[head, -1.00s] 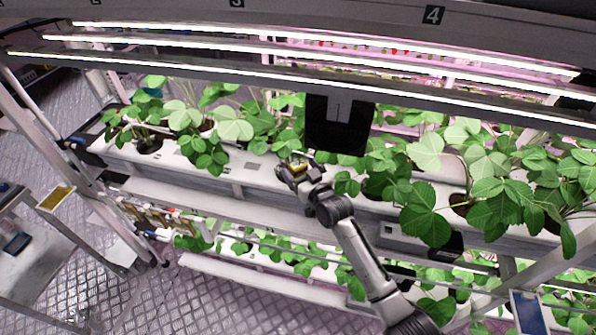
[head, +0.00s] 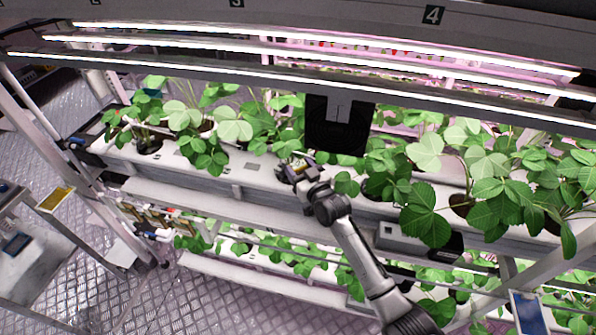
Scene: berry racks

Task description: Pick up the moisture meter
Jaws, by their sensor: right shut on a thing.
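My right gripper (head: 294,172) is at the front of the white planting trough, among the strawberry leaves, with its arm reaching up from the lower right. It is shut on a small yellowish and dark thing, which I take to be the moisture meter (head: 298,166). Most of the meter is hidden by the fingers, and it is too small to tell whether it touches the trough. My left gripper is out of view.
The white trough (head: 252,172) holds several strawberry plants (head: 428,210) whose leaves crowd the gripper on both sides. A dark panel (head: 338,125) hangs just above it, under the bright light bars (head: 300,62). A lower planted tier (head: 245,283) runs beneath.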

